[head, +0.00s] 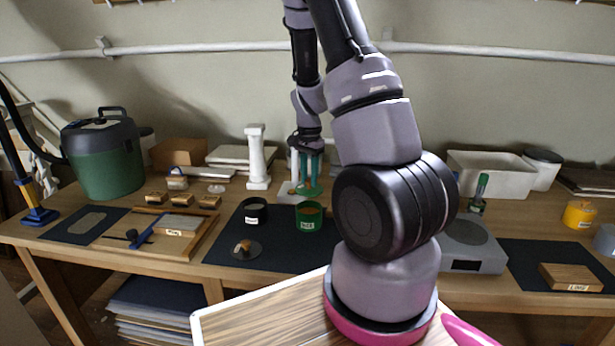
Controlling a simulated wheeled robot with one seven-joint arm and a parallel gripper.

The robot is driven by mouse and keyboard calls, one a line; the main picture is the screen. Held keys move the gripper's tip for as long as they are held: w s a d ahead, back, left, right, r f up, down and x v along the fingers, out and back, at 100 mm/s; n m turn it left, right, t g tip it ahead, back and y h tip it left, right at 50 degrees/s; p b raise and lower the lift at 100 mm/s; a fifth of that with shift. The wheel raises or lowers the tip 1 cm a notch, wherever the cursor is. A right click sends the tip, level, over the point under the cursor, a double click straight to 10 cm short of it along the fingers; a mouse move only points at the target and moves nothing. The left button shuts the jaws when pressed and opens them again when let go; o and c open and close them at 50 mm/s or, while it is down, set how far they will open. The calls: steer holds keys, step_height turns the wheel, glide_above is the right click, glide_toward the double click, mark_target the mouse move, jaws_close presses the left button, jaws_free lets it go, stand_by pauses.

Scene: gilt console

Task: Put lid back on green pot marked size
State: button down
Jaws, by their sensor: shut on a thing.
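The green pot (308,221) stands open on the dark mat, with brown contents showing and a pale label on its front that appears to read SIZE. My gripper (307,177) hangs behind and just above it, its fingers pointing down. It is shut on a green lid (310,192), whose flat disc shows below the fingers. The lid is apart from the pot's mouth, slightly behind it in the picture. The exact grip on the lid is too small to make out.
A black labelled pot (254,213) stands left of the green pot. A dark round lid (246,251) lies in front of it. A white column (257,160) stands behind on the left. A grey device (468,247) is on the right. Bare mat lies in front of the green pot.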

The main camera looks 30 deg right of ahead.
mark_target(309, 188)
steer(key=shift+f, duration=2.8)
steer(key=shift+f, duration=0.15)
steer(key=shift+c, duration=0.2)
jaws_free()
steer(key=shift+r, duration=3.5)
